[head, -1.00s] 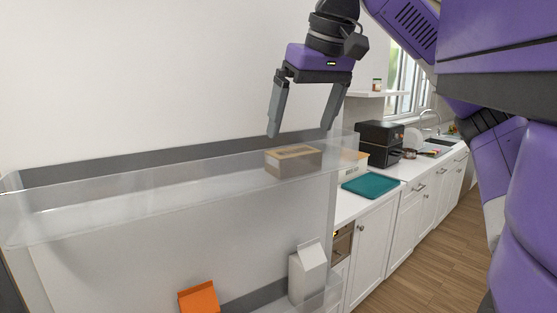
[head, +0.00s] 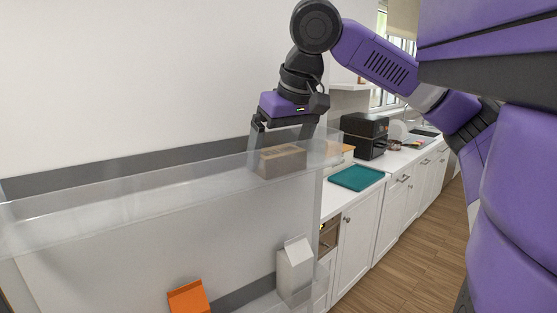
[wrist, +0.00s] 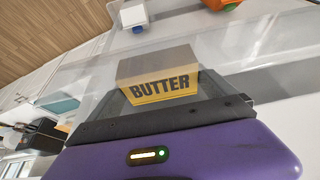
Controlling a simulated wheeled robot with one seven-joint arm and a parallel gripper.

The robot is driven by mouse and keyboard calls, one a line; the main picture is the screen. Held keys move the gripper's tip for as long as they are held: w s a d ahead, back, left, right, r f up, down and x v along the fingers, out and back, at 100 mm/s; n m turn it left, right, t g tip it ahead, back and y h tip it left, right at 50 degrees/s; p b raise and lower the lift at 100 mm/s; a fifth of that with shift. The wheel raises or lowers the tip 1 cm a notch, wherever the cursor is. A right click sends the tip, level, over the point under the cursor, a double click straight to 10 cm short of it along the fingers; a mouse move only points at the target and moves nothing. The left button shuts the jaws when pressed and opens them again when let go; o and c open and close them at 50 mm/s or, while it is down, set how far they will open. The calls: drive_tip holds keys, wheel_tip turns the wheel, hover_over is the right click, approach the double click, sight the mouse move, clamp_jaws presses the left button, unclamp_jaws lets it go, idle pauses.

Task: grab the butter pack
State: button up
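The butter pack (head: 283,162) is a brownish box lying in the right end of the clear upper shelf bin (head: 120,198). In the wrist view the butter pack (wrist: 160,82) shows a yellow face with the word BUTTER. My gripper (head: 284,150) is right above it, pointing down, with its fingers spread to either side of the pack. The finger ends are partly hidden behind the clear wall and the pack, so contact cannot be seen.
Below stand a white carton (head: 295,268) and an orange carton (head: 188,297). To the right is a counter with a teal board (head: 357,178) and a black appliance (head: 364,135). The bin left of the pack is empty.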

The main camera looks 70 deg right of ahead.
drive_tip(key=c, duration=1.1)
drive_tip(key=shift+r, duration=0.1)
